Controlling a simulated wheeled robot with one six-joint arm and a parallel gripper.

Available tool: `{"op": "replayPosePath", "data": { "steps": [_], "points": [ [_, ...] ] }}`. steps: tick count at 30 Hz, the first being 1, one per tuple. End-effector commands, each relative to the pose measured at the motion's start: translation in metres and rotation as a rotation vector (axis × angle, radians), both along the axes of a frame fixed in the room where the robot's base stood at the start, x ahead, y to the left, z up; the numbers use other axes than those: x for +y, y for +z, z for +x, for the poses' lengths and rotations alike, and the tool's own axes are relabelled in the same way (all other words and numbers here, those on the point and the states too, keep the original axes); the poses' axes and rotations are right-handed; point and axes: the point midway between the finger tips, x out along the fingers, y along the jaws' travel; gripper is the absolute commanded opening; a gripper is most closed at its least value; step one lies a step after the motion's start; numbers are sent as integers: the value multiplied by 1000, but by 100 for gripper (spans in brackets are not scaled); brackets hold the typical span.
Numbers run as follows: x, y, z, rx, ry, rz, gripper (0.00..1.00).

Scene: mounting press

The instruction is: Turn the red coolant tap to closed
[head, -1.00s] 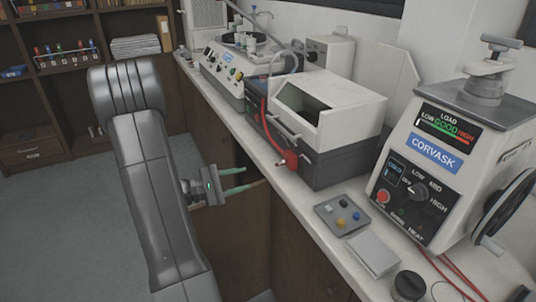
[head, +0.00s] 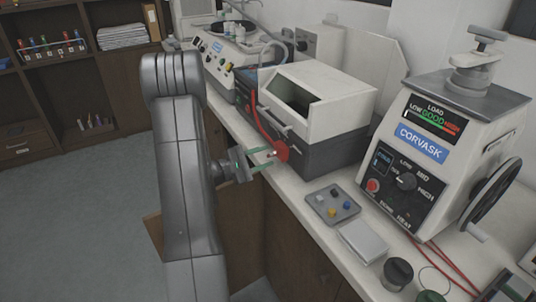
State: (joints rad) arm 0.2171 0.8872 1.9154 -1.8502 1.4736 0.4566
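The red coolant tap (head: 282,151) is on the front of the grey and white machine (head: 318,110) on the bench. A red hose runs down to it. A small pale spot shows at its near left side; I cannot read the tap's position. My gripper (head: 271,156) is just left of the tap, its two green fingers apart and pointing at it. The fingertips are at or very near the tap's left edge. I cannot tell whether they touch it or straddle part of it.
The white bench (head: 310,217) runs along the right, over brown cabinets. A grey tray (head: 332,207) with small coloured pieces and a pale pad (head: 363,241) lie near its edge. The CORVASK press (head: 440,150) stands at right. The floor (head: 90,215) at left is clear.

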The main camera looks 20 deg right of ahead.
Motion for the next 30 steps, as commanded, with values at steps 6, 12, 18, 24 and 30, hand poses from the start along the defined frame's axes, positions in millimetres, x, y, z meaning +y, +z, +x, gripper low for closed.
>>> {"op": "replayPosePath", "data": {
  "steps": [6, 12, 18, 24, 30],
  "points": [
    [-19, 1, 1, 0, -1, -1, 36],
    [-22, 0, 2, 0, 0, 0, 36],
    [-22, 0, 2, 0, 0, 0, 26],
    [-22, 0, 2, 0, 0, 0, 0],
    [-22, 0, 2, 13, 0, -1, 0]
  ]
}}
